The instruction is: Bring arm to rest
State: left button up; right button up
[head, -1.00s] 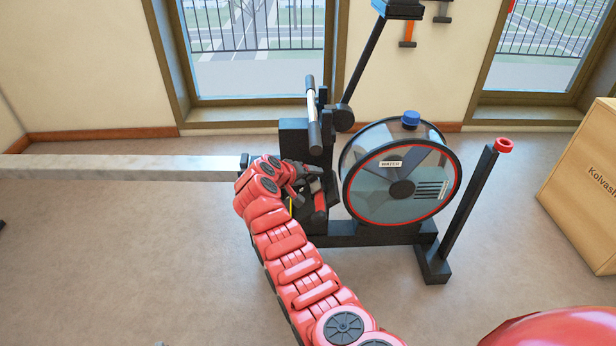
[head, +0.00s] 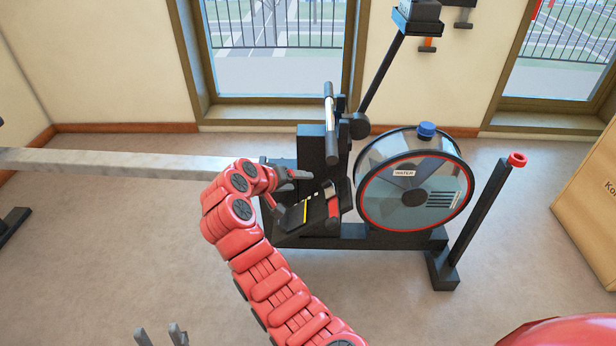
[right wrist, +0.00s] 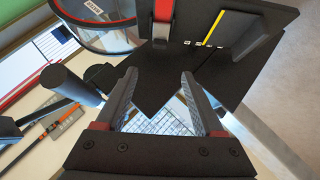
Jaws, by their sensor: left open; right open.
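My right gripper (head: 300,186) is at the end of the red arm in the head view, beside the black footplates (head: 312,212) of the rowing machine. In the right wrist view its two grey fingers (right wrist: 158,78) are apart with nothing held between them. A dark footplate with a yellow stripe (right wrist: 215,28) lies just beyond the fingertips; I cannot tell whether they touch it. My left gripper (head: 160,335) shows only as two separate grey fingertips at the bottom edge of the head view, open and empty.
A wooden box (head: 592,205) stands at right. The floor in front is clear.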

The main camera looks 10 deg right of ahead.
jog(key=shift+v, duration=1.1)
